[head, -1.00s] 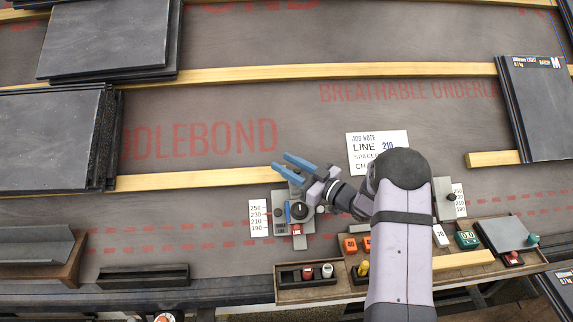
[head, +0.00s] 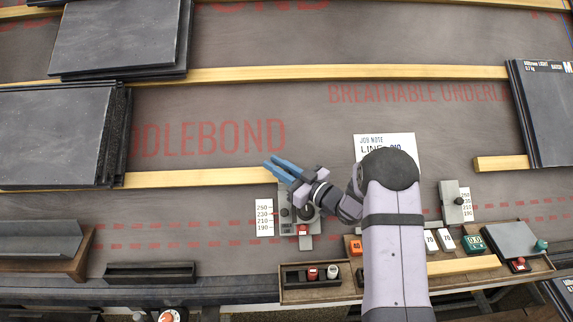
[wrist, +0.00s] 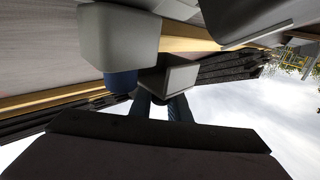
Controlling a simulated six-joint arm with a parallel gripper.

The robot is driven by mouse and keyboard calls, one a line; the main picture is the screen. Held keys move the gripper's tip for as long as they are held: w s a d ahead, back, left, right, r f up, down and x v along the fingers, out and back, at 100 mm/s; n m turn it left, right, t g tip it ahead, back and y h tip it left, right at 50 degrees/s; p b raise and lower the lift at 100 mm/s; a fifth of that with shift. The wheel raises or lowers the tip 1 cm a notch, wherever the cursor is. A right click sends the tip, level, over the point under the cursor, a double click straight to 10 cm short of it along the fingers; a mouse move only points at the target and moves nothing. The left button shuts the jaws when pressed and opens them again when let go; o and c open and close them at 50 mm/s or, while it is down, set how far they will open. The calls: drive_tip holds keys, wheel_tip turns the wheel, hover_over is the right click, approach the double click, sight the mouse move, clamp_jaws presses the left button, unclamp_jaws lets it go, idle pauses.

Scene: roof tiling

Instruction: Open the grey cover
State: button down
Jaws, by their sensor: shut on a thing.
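My gripper (head: 278,169) is at the upper edge of the left grey gauge block (head: 291,227), with its blue fingers pointing up and left. The block carries a black knob and a red part, and a white number scale stands on its left.
A wooden tray (head: 400,284) with coloured blocks lies in front, partly behind my arm. A flat grey panel (head: 508,240) and a second gauge (head: 456,203) are at the right. Slate stacks (head: 55,135) lie at the left. The underlay above the gripper is clear.

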drive_tip(key=c, duration=1.7)
unclamp_jaws()
drive_tip(key=shift+d, duration=0.1)
drive_tip(key=shift+v, duration=3.65)
